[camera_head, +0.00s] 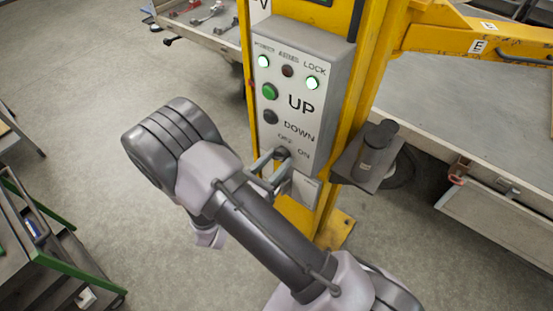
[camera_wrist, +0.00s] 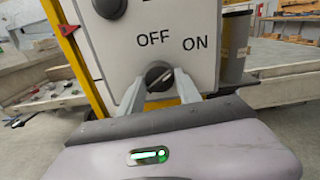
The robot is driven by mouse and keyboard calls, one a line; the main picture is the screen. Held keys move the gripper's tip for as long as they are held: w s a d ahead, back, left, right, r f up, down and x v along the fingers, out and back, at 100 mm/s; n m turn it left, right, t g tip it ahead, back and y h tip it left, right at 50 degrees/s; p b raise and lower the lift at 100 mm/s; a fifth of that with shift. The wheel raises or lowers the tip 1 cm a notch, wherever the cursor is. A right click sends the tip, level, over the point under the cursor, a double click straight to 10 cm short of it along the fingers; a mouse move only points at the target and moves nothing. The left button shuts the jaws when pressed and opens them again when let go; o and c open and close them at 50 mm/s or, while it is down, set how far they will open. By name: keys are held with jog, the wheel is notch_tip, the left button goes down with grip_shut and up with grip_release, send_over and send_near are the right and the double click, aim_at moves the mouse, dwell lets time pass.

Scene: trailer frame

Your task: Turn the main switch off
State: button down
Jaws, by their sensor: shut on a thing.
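The main switch is a dark round knob (camera_wrist: 158,74) low on the grey control box, under the words OFF on the left and ON on the right. Its handle looks slanted toward the upper right, on the ON side, in the wrist view. My gripper (camera_wrist: 160,88) is shut on the knob, with one finger on each side of it. In the head view my gripper (camera_head: 270,166) reaches the knob (camera_head: 283,153) from the left, and the fingers hide part of it. The control box (camera_head: 325,75) has two lit white-green lamps and a dark red lamp at its top.
A green UP button (camera_head: 270,91) and a dark DOWN button (camera_head: 270,117) sit above the switch. The box is on a yellow post (camera_head: 372,50). A dark cylinder (camera_head: 375,145) stands on a bracket to the right. A green-edged cart (camera_head: 45,260) is lower left.

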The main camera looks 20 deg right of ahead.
jog(key=n+p, duration=0.3)
jog(key=n, duration=0.2)
jog(key=shift+r+n+p, duration=0.15)
jog(key=shift+n+p, duration=0.2)
jog(key=shift+n, duration=0.05)
jog(key=n+p, duration=0.2)
jog(key=n, duration=0.3)
jog(key=shift+n, duration=0.3)
jog(key=c, duration=0.8)
grip_release()
jog(key=shift+c, duration=0.2)
jog(key=shift+s, duration=0.1)
jog(key=v, duration=1.7)
